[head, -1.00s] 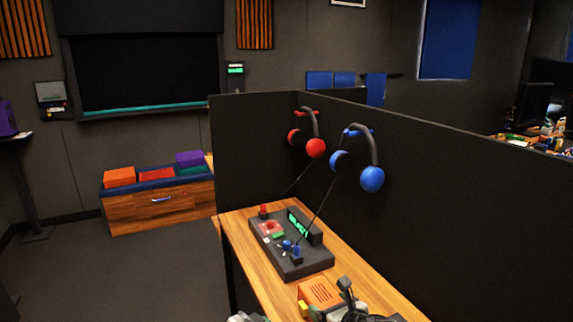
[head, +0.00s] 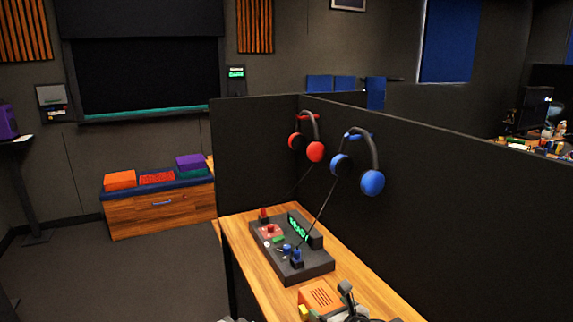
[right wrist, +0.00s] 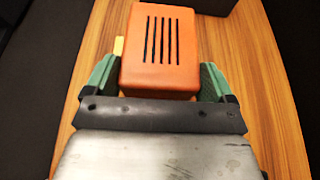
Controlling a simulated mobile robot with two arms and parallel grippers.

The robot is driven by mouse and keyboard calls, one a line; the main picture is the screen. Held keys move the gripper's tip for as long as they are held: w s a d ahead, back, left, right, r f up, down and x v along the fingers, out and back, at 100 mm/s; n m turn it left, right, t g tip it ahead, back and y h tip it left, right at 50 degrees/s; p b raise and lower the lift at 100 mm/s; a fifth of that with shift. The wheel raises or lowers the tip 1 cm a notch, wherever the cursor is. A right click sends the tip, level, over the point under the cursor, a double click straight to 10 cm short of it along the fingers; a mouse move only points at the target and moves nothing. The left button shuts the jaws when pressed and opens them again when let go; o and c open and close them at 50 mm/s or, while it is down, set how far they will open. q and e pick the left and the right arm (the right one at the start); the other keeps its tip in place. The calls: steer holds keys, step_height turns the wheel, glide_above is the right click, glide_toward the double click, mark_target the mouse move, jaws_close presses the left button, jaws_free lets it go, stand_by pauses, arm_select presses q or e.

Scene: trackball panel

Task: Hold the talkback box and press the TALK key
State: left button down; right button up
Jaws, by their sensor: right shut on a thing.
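The talkback box (head: 320,297) is orange with dark slots on its top and sits on the wooden desk at the bottom of the head view. In the right wrist view the box (right wrist: 160,50) stands between the green-padded fingers of my right gripper (right wrist: 158,80), which is shut on it. A yellow key (right wrist: 118,46) sticks out from the box's left side; it also shows in the head view (head: 303,312). No finger covers the key. A small grey sliver at the bottom edge of the head view may be my left gripper; its jaws are hidden.
A dark console (head: 290,250) with a lit green display stands behind the box on the desk (head: 350,280). Red headphones (head: 306,140) and blue headphones (head: 360,165) hang on the dark partition (head: 440,200). Open floor lies left of the desk.

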steer(key=o, duration=0.8)
steer(key=v, duration=1.2)
steer(key=shift+r, duration=0.1)
steer(key=shift+p+v, duration=0.9)
steer(key=shift+v, duration=0.25)
steer(key=shift+p+v, duration=0.95)
steer(key=shift+v, duration=0.85)
